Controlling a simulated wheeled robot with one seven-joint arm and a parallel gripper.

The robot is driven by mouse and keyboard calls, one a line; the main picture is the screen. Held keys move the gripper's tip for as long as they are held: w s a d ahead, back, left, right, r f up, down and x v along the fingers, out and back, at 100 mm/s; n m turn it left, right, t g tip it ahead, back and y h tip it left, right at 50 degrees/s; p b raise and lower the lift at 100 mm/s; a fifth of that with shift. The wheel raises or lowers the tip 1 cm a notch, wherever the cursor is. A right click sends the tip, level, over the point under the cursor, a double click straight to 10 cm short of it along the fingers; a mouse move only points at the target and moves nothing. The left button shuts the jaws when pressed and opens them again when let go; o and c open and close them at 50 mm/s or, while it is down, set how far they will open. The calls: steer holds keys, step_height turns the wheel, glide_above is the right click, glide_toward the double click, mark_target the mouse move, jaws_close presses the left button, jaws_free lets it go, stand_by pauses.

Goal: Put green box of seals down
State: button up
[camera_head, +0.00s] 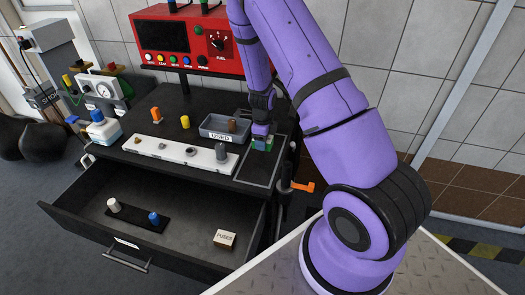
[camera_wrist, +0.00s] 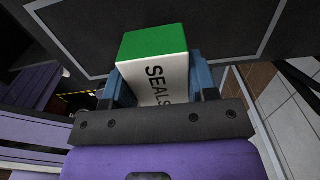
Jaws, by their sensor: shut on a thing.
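The box of seals (camera_wrist: 155,45) has a green end and white sides marked "SEALS". My gripper (camera_wrist: 160,88) is shut on it, with a blue finger on each side in the wrist view. In the head view my gripper (camera_head: 262,138) is low over the right part of the black cabinet top, at a grey-outlined rectangle (camera_head: 252,182). A small green part of the box (camera_head: 261,147) shows below the fingers there. I cannot tell whether the box touches the surface.
The grey "USED" tray (camera_head: 209,134) is just left of my gripper. A white strip (camera_head: 165,149) with several small parts lies in front of it. The open drawer (camera_head: 75,215) holds a "FUSES" box (camera_head: 225,239). An orange handle (camera_head: 303,187) sticks out at the right.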

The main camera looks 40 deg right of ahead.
mark_target(263, 156)
steer(key=shift+f, duration=2.5)
steer(key=shift+f, duration=0.1)
steer(key=o, duration=0.9)
